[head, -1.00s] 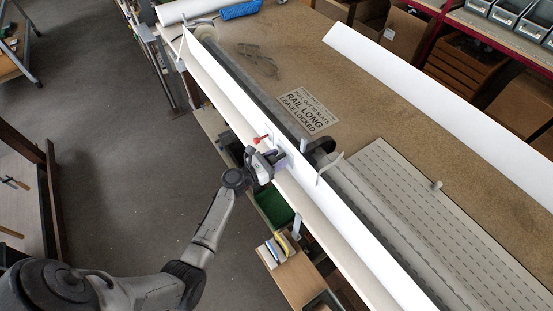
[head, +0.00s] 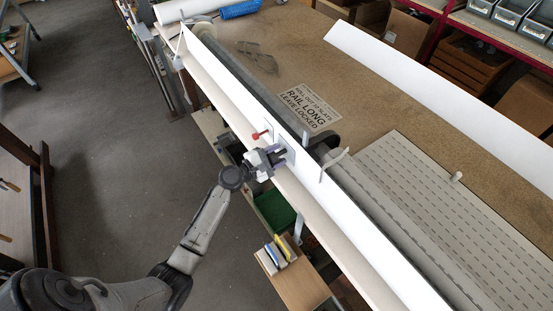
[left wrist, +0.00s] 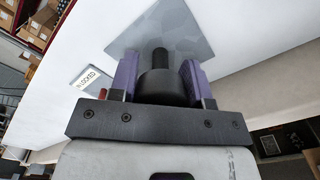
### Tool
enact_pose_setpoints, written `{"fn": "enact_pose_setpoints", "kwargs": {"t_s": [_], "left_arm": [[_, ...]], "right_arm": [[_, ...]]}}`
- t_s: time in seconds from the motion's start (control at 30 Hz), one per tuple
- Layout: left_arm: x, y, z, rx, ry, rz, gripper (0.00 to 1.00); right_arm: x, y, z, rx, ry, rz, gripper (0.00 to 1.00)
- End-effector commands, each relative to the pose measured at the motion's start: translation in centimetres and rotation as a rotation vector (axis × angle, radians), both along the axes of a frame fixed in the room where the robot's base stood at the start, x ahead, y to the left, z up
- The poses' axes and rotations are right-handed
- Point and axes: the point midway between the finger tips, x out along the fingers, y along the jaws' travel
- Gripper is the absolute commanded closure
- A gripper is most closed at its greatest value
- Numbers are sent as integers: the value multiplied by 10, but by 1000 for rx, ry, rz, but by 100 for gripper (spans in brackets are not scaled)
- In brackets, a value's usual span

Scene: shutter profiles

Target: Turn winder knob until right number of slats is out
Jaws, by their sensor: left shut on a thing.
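My left gripper (head: 284,154) reaches the white front panel (head: 232,101) in the head view. In the left wrist view its purple fingers (left wrist: 160,85) are shut around the sides of the dark round winder knob (left wrist: 158,82), which stands on a grey plate (left wrist: 185,38). In the head view the gripper mostly hides the knob. The pale grey slat curtain (head: 440,199), with rows of dark dashes, lies on the bench behind the panel. A red lever (head: 260,134) sticks out beside the gripper. My right gripper is out of view.
A sign (head: 307,107) on the bench reads RAIL LONG, LEAVE LOCKED; its slat number is too small to be sure of. A small LOCKED label (left wrist: 88,79) is near the lever. A long white profile (head: 440,90) lies farther back, with bare bench before it.

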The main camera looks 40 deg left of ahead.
Motion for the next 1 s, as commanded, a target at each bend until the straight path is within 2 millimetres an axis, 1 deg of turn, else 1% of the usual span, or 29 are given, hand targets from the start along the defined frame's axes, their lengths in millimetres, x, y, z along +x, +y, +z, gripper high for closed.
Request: {"fn": "enact_pose_setpoints", "kwargs": {"t_s": [0.03,0.4,0.7,1.0], "left_arm": [[0,0,-4,46,-13,-1,80],[0,1,-3,384,-113,-1,80],[0,1,-2,657,-194,-1,80],[0,1,0,931,-274,0,80]], "right_arm": [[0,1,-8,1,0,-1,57],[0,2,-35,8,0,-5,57],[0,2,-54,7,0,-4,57],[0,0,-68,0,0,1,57]]}}
